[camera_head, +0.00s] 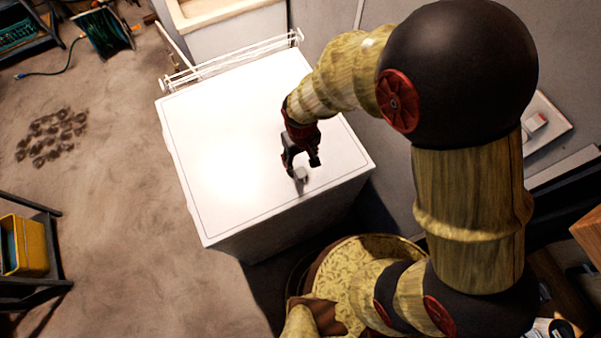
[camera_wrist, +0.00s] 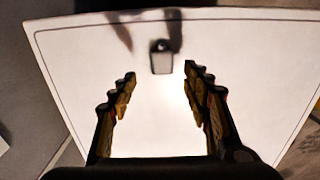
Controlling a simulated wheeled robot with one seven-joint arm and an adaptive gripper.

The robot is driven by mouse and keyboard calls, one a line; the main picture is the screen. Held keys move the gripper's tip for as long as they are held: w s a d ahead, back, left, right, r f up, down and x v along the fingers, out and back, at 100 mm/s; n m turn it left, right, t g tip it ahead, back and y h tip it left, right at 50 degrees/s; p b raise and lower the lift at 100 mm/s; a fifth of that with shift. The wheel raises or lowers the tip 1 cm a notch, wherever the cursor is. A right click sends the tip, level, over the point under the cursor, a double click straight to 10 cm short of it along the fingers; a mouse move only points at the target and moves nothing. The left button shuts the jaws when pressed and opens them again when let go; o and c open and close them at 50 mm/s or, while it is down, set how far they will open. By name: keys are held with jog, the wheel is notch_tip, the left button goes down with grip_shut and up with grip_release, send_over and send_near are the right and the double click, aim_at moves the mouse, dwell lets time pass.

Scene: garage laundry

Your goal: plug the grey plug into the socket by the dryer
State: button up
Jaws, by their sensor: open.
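The small grey plug (camera_head: 301,175) rests on the white top of the box-shaped appliance (camera_head: 225,140), likely the dryer, near its front right part. In the wrist view the plug (camera_wrist: 161,63) is a small grey block with a dark far end, beyond and between the fingertips. My gripper (camera_head: 302,166) is open above the appliance top, with the plug just ahead of its fingers. The open fingers also show in the wrist view (camera_wrist: 160,76), with nothing held between them. I cannot clearly make out the socket; a pale panel with a small white and red block (camera_head: 537,122) is at the right.
A white wire rack (camera_head: 235,62) runs along the appliance's far edge. A patterned round piece (camera_head: 375,285) is below the appliance's front. A yellow bin (camera_head: 27,245) stands on a dark shelf at left. A green cable reel (camera_head: 103,32) is at upper left. The floor at left is mostly clear.

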aim_at(301, 172)
jog(key=f, duration=0.3)
jog(key=f+b, duration=0.1)
jog(key=shift+s+f, duration=0.25)
jog(key=shift+s, duration=0.15)
jog(key=shift+w+f, duration=0.1)
jog(key=shift+f, duration=0.25)
jog(key=shift+c, duration=1.2)
jog(key=c, duration=0.9)
